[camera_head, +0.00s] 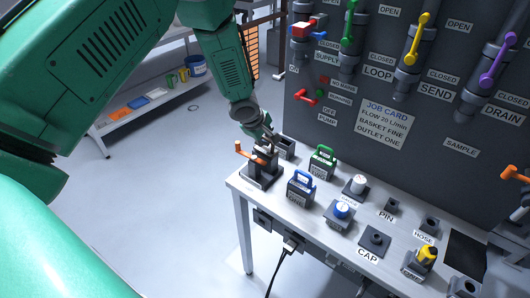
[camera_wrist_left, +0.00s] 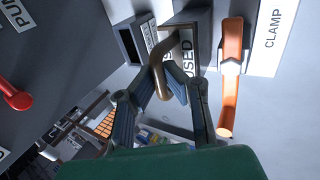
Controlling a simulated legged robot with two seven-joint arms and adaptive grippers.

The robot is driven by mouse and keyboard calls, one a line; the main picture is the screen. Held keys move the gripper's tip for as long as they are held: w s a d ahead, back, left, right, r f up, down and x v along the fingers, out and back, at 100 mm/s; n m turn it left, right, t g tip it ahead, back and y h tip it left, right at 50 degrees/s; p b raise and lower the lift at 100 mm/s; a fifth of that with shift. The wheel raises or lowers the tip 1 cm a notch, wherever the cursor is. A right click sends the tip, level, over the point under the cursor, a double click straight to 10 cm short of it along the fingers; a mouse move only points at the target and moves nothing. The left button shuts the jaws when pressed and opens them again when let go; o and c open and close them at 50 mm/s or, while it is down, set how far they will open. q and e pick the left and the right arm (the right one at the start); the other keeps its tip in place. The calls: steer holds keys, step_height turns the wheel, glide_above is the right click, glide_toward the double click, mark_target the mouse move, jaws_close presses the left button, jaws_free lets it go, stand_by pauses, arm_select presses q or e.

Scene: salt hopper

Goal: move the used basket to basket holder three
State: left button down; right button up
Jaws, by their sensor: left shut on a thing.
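My left gripper (camera_head: 268,137) is low over the near left corner of the bench. In the left wrist view its fingers (camera_wrist_left: 165,82) are shut on the bronze curved handle (camera_wrist_left: 161,88) of the used basket. The used basket (camera_wrist_left: 188,50) is a dark box with a white label reading "USED". In the head view the gripper mostly hides it, and I cannot tell if it sits in a holder or is lifted. An open dark grey box (camera_head: 286,147) stands beside the gripper; it also shows in the wrist view (camera_wrist_left: 130,44). I cannot read a holder three label.
An orange-handled clamp (camera_head: 250,154) is close to the left gripper. A green-handled basket (camera_head: 322,161) and a blue-handled basket (camera_head: 300,188) stand to its right. Behind rises the grey valve panel (camera_head: 380,80). Open floor lies left of the bench.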

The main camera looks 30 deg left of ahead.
arm_select(q)
steer(key=shift+w+d, duration=0.1)
steer(key=shift+d, duration=0.25)
steer(key=shift+a, duration=0.15)
steer(key=shift+a+f, duration=0.15)
steer(key=shift+a, duration=0.45)
steer(key=shift+r+p, duration=0.25)
steer(key=shift+p, duration=0.1)
steer(key=shift+d+r+p, duration=0.2)
steer(key=shift+r+p, duration=0.35)
steer(key=shift+r, duration=0.25)
steer(key=shift+a+r+p, duration=0.15)
steer(key=shift+r+p, duration=0.6)
steer(key=shift+d+r+p, duration=0.2)
steer(key=shift+r+p, duration=0.75)
steer(key=shift+r, duration=0.2)
steer(key=shift+d+r+p, duration=0.1)
steer(key=shift+r+p, duration=0.45)
steer(key=shift+r, duration=0.85)
